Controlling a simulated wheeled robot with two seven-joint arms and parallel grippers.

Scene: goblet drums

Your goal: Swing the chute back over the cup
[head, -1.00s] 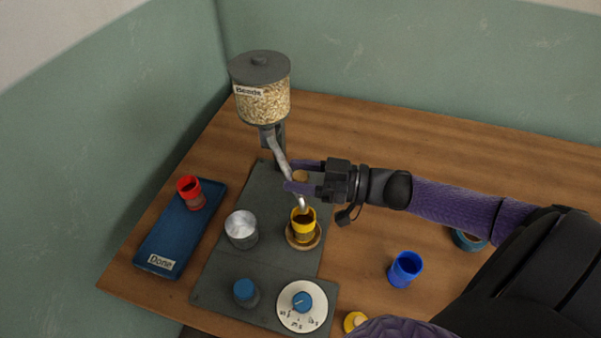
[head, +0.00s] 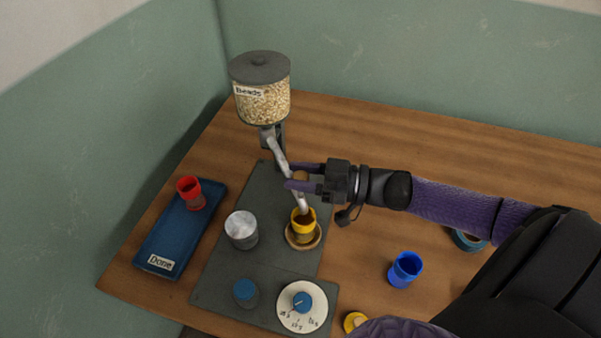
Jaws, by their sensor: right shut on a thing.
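A metal chute (head: 280,154) slopes down from the clear bead hopper (head: 263,101). Its lower end is over the mouth of a yellow cup (head: 303,230). The cup stands upright on a round wooden coaster (head: 290,243). My right gripper (head: 290,176) reaches in from the right, with one finger above and one below a small tan knob at the chute's middle. It is shut on the chute there; the exact contact is partly hidden by the fingers. My left gripper is not in view.
A grey metal cup (head: 241,232), a blue-topped button (head: 246,292) and a white dial (head: 314,296) are on or beside the dark base plate (head: 213,278). A blue cup (head: 404,269) stands on the wooden table (head: 395,125).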

